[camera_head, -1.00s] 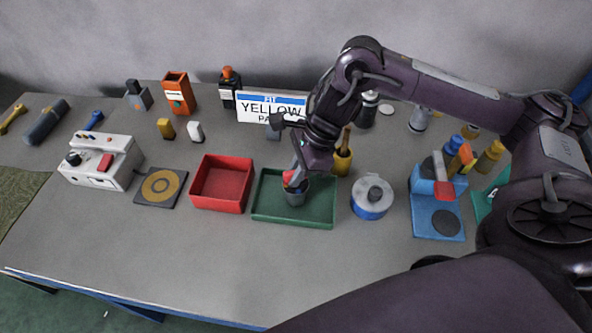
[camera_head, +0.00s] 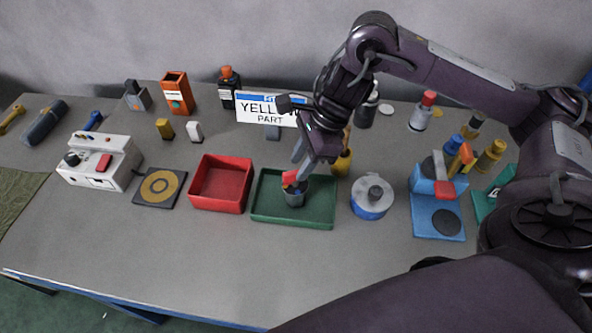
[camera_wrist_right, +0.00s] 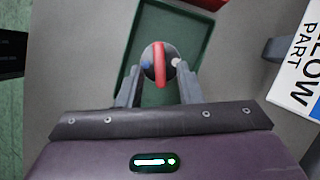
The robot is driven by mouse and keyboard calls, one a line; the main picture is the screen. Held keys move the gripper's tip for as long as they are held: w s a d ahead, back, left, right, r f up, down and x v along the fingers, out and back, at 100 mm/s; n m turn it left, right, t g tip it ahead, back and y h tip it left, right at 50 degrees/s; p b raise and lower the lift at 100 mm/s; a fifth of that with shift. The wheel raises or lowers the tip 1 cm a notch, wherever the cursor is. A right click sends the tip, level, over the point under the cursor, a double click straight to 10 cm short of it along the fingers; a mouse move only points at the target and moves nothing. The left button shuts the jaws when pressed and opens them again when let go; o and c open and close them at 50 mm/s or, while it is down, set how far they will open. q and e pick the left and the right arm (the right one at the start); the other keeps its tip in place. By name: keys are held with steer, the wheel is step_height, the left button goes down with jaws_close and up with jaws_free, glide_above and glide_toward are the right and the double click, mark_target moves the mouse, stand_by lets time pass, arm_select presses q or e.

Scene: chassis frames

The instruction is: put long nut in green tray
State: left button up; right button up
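The green tray (camera_head: 265,215) lies flat at the middle of the table. A dark grey round piece with a red top (camera_head: 295,196) stands inside it; I take it for the long nut, though its shape is partly covered. In the right wrist view, the piece (camera_wrist_right: 150,82) is round and dark with a red bar across it, between my fingers. My right gripper (camera_head: 298,170) points down over the tray, its fingers on either side of the piece. They look apart, with the red bar touching neither. My left gripper is out of view.
A red box (camera_head: 221,205) stands left of the tray, a blue and grey pot (camera_head: 372,200) to its right. A yellow holder (camera_head: 342,164) and a sign (camera_head: 262,107) are behind. A blue stand (camera_head: 437,216) is further right. The table front is clear.

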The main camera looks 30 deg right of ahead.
steer(key=p+v, duration=0.2)
steer(key=v, duration=0.6)
steer(key=shift+p, duration=0.35)
steer(key=shift+r, duration=0.1)
